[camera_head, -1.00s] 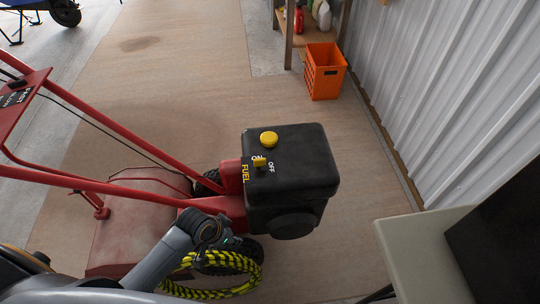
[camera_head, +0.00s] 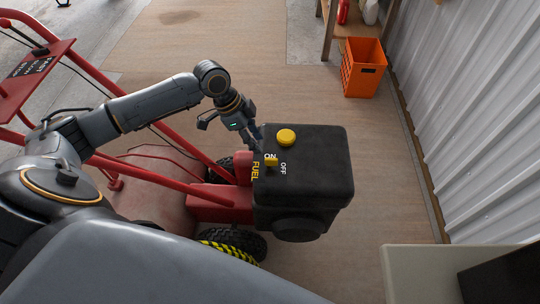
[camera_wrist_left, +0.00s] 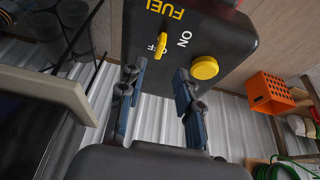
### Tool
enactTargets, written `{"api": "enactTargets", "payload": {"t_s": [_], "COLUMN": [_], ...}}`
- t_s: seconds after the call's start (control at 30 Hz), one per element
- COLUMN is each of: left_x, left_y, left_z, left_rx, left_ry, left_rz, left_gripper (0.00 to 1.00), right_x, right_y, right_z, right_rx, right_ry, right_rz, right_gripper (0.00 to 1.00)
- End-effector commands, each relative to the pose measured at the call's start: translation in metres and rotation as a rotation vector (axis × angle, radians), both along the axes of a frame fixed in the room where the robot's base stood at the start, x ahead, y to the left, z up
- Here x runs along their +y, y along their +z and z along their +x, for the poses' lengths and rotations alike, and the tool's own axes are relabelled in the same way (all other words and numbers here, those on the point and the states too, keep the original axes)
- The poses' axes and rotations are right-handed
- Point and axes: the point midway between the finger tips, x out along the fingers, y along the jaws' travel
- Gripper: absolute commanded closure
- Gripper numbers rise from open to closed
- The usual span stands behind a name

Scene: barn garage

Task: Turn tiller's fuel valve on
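The red tiller (camera_head: 215,205) stands in the middle of the head view with a black engine housing (camera_head: 325,175). A small yellow fuel valve lever (camera_head: 271,162) sits on the housing's top near the FUEL, ON and OFF labels. The lever also shows in the left wrist view (camera_wrist_left: 163,43), where it partly overlaps the OFF label; its exact setting is hard to tell. A round yellow cap (camera_head: 286,138) is beside it. My left gripper (camera_head: 254,138) is at the housing's edge, close to the lever. Its fingers are apart in the left wrist view (camera_wrist_left: 160,75), with nothing between them.
A pale tabletop (camera_head: 420,270) is at the lower right. Red handlebars (camera_head: 125,110) run beside my left arm. The floor beyond the tiller is clear.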

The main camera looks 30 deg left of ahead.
Motion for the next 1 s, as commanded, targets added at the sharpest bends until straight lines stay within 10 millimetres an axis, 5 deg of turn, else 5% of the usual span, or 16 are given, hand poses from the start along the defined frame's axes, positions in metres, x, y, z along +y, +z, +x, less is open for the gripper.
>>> {"api": "enactTargets", "payload": {"t_s": [0.4, 0.87, 1.0], "left_x": [-0.028, -0.033, -0.033], "left_y": [-0.074, -0.087, -0.087], "left_z": [0.013, 0.015, 0.015], "left_rx": [0.001, 0.000, 0.000], "left_ry": [0.001, 0.000, 0.001], "left_rz": [-0.002, 0.001, 0.001], "left_gripper": [0.66, 0.66, 0.91], "right_x": [0.013, 0.006, 0.004], "right_y": [0.003, 0.003, 0.003], "right_z": [0.006, 0.008, 0.008], "right_rx": [-0.010, -0.013, -0.012], "right_ry": [-0.004, 0.000, 0.000], "right_rz": [0.016, 0.008, 0.006], "right_gripper": [0.60, 0.60, 0.60]}}
